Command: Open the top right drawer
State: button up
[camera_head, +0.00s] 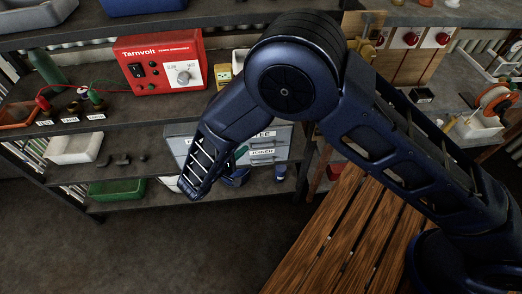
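A grey drawer unit (285,145) sits on the shelf behind my arm. Its right side shows stacked drawers with white labels. The top right drawer (284,131) has a label ending in "TEE" and looks shut. A drawer below it (262,152) reads "JOINER". My dark blue arm reaches in from the right, bends at the middle and hangs down in front of the unit, hiding much of its middle. I cannot make out my gripper's fingers; they are hidden or out of sight beyond the slotted forearm.
A red Tarnvolt box (160,62) stands on the shelf above, left of my arm. A white bin (75,148) and a green crate (118,188) sit at lower left. A wooden slatted bench (325,235) fills the lower right. The floor (150,250) at lower left is clear.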

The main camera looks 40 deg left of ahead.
notch_tip(320, 180, down, 12)
jog(key=w+f, duration=0.1)
jog(key=w, duration=0.9)
jog(key=shift+w+f, duration=0.35)
grip_shut()
